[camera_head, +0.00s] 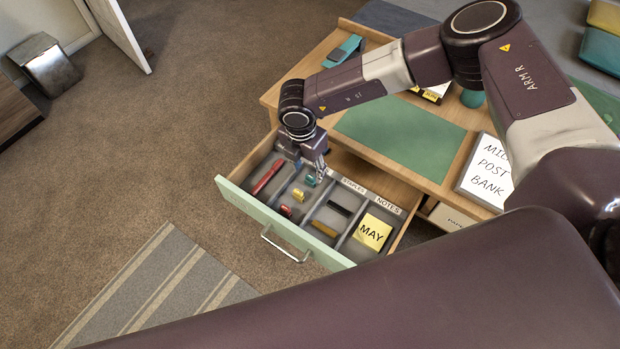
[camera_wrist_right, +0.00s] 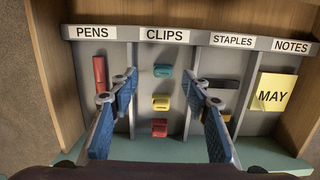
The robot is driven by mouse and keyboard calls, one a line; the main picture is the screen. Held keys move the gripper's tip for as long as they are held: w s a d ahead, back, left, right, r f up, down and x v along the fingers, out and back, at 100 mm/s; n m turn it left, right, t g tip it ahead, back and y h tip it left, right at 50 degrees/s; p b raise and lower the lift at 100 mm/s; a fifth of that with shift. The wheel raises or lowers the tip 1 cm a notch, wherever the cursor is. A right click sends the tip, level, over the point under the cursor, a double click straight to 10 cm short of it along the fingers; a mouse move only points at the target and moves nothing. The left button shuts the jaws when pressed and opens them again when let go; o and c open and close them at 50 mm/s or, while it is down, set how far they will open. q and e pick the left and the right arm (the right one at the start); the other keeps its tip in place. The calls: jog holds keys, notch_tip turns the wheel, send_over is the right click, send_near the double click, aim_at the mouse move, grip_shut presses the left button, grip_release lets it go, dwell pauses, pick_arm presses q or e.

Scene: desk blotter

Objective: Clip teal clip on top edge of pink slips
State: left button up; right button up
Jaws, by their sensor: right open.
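The teal clip (camera_head: 310,180) lies in the open drawer (camera_head: 240,199), in the compartment labelled CLIPS; it also shows in the right wrist view (camera_wrist_right: 163,71). A yellow clip (camera_wrist_right: 161,103) and a red clip (camera_wrist_right: 159,128) lie in line with it, nearer the drawer front. My right gripper (camera_head: 319,172) is open and empty over the clips compartment. In the wrist view its blue-padded fingers (camera_wrist_right: 160,87) stand either side of the clip row, apart from the clips. I cannot make out the pink slips in either view. My left gripper is not in view.
Beside the clips are a red pen (camera_wrist_right: 100,73), dark and yellow staples (camera_head: 325,229) and a yellow MAY note (camera_head: 373,231). Compartment dividers stand between them.

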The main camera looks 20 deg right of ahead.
aim_at(310, 176)
jog(key=f, duration=0.4)
jog(key=shift+s+d+p, duration=0.15)
jog(key=shift+d+p, duration=0.15)
jog(key=shift+f, duration=0.45)
jog(key=shift+c, duration=0.8)
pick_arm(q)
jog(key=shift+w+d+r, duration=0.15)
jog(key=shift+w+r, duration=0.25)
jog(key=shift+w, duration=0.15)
pick_arm(e)
jog(key=c, duration=0.7)
